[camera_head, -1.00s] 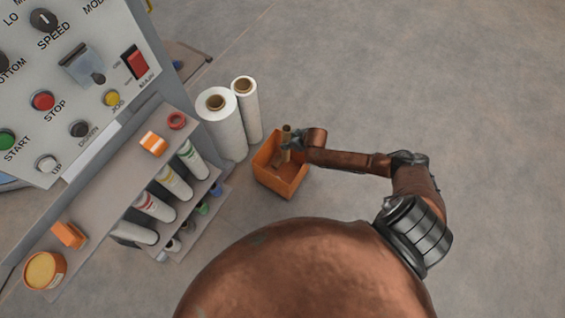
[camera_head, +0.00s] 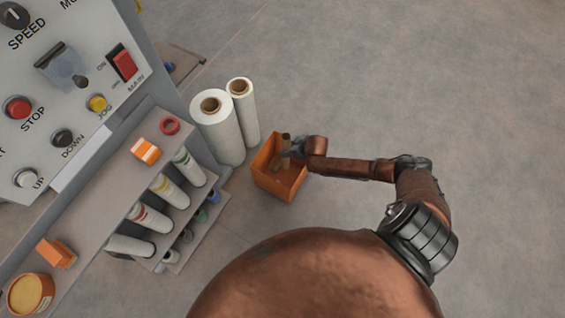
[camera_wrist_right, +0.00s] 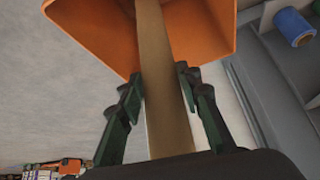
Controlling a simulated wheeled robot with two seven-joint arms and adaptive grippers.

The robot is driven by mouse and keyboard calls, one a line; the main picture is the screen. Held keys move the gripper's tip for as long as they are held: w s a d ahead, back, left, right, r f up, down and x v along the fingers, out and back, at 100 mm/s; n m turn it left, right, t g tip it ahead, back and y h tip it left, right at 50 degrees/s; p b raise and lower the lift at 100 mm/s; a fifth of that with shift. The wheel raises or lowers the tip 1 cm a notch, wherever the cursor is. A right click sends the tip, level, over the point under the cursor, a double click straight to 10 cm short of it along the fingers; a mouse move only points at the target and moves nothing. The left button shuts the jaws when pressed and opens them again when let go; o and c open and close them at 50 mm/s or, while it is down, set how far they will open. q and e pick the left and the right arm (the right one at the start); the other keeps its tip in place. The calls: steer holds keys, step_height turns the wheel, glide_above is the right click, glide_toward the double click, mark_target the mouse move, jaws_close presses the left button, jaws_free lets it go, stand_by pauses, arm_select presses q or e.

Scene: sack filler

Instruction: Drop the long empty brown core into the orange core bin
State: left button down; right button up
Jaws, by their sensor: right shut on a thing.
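My right gripper (camera_head: 294,147) is shut on the core at the bin's far side. In the right wrist view the core (camera_wrist_right: 167,85) runs between the two fingers of my right gripper (camera_wrist_right: 160,82) and on toward the orange bin (camera_wrist_right: 208,30). Whether the core's lower end touches the bin floor cannot be told. My left gripper is not in view.
Two white film rolls (camera_head: 218,130) stand upright just left of the bin. A grey shelf (camera_head: 105,195) with several white tubes stands further left, below the control panel (camera_head: 65,95). The floor to the right is clear.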

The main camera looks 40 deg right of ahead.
steer(key=o, duration=1.3)
steer(key=v, duration=1.2)
